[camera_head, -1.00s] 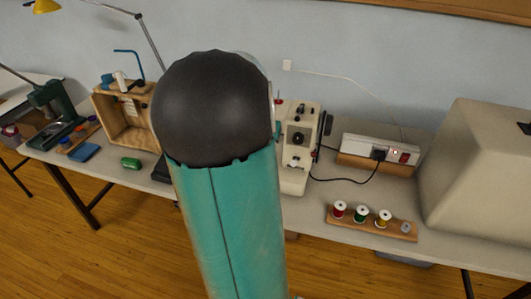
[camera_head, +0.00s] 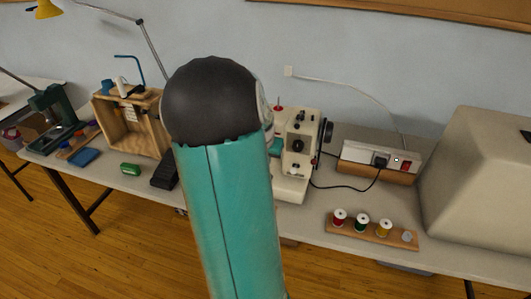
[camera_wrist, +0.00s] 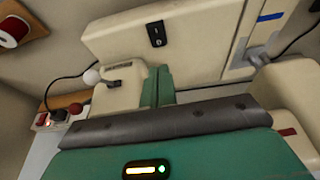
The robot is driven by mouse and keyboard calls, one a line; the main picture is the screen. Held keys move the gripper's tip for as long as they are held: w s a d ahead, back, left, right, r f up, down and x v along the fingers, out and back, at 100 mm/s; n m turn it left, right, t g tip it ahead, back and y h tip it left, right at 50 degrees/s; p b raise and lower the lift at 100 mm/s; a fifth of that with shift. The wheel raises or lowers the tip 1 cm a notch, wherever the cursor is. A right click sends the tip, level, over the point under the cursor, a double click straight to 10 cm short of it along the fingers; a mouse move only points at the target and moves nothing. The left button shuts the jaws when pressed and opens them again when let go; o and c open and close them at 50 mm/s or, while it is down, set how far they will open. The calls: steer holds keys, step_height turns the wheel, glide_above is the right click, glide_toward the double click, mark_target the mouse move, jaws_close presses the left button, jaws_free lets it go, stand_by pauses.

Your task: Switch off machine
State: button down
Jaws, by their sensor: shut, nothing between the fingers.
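The cream sewing machine (camera_head: 298,150) with a black handwheel stands on the table, its left part hidden behind my arm in the head view. In the wrist view a wide cream panel (camera_wrist: 110,42), which looks like part of the machine, carries a small black rocker switch (camera_wrist: 157,34) with a white mark. My gripper (camera_wrist: 162,72) is shut and empty. Its teal fingers point up the picture toward the switch, with a visible gap in the picture; I cannot tell the true distance. The head view does not show my gripper.
A white power strip (camera_head: 366,154) with a red switch and plugged black cord lies right of the machine. A spool rack (camera_head: 345,230) stands in front of it, and a large beige cover (camera_head: 480,175) at the right. A black pedal (camera_head: 164,176) and wooden box (camera_head: 108,116) are left.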

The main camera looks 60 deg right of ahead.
steer(key=x, duration=0.7)
steer(key=shift+s+a+f, duration=0.1)
steer(key=shift+a+f, duration=0.15)
steer(key=shift+f, duration=0.25)
steer(key=shift+d+f, duration=0.1)
steer(key=shift+f, duration=0.1)
steer(key=shift+s+a, duration=0.1)
steer(key=shift+a, duration=0.75)
steer(key=shift+r, duration=0.1)
